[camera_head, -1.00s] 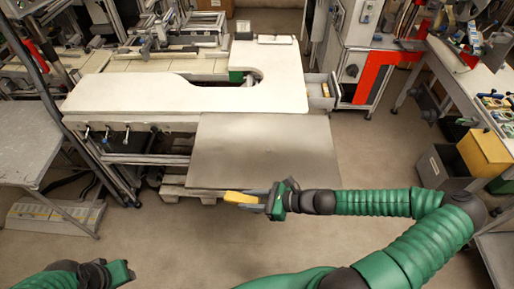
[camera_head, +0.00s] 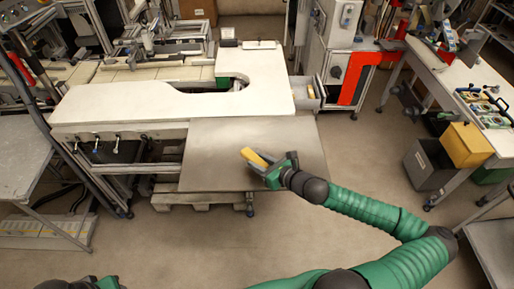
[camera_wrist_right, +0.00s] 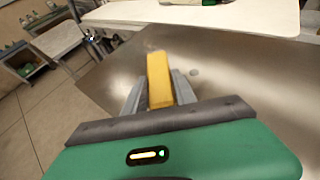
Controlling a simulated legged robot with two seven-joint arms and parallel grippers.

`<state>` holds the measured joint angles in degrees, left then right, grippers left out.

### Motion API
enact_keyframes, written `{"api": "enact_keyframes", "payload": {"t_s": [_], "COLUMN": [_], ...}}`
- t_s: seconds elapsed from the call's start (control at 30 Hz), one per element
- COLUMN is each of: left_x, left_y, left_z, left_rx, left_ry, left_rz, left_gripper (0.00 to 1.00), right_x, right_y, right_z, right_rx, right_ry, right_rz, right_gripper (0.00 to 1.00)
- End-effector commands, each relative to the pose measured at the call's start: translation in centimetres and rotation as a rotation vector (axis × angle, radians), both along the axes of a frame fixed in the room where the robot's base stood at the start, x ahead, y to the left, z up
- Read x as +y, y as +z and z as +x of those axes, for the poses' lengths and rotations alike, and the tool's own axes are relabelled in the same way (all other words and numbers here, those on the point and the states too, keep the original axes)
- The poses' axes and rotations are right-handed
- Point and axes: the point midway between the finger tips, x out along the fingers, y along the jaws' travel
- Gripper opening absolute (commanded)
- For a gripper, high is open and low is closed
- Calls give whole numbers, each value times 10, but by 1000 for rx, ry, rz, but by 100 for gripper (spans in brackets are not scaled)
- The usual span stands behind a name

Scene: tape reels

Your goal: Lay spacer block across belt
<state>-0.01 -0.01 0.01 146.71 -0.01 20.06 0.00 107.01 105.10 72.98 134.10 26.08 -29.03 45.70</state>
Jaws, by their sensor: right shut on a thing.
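The yellow spacer block (camera_head: 254,158) is held in my right gripper (camera_head: 262,163), which is shut on it. In the right wrist view the block (camera_wrist_right: 159,80) sticks out forward between the two grey fingers (camera_wrist_right: 160,92). The block is over the grey metal plate (camera_head: 225,150) in front of the white worktop; I cannot tell its exact height above it. I cannot make out for certain which surface is the belt. My left gripper (camera_head: 108,283) shows only partly at the bottom edge, and its jaws cannot be made out.
The white worktop (camera_head: 130,104) with a curved cut-out lies behind the plate. A cabinet with red panels (camera_head: 352,85) stands to its right. A yellow bin (camera_head: 467,145) and a side table (camera_head: 478,77) are at far right. The plate is otherwise bare.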

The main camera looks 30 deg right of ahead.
Motion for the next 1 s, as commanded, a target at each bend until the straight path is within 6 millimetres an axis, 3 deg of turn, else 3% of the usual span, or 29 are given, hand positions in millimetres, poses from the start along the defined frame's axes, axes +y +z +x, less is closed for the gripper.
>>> {"api": "enact_keyframes", "payload": {"t_s": [0.2,0.43,0.6,0.9,0.93,1.0], "left_x": [0,0,0,0,0,0], "left_y": [18,25,31,29,29,29], "left_z": [0,0,0,0,0,0], "left_rx": [-1,-1,-1,-1,-1,-1], "left_ry": [0,0,0,0,0,0], "left_rz": [0,0,0,0,0,0], "left_gripper": [36,36,36,36,36,36], "right_x": [-36,-53,-51,-51,-51,-52], "right_y": [-3,-8,-39,-45,-45,-45], "right_z": [57,84,83,82,82,82], "right_rx": [1,-1,0,-1,-1,-1], "right_ry": [2,1,1,3,2,2], "right_rz": [0,3,4,1,1,1], "right_gripper": [0,0,0,0,35,44]}}
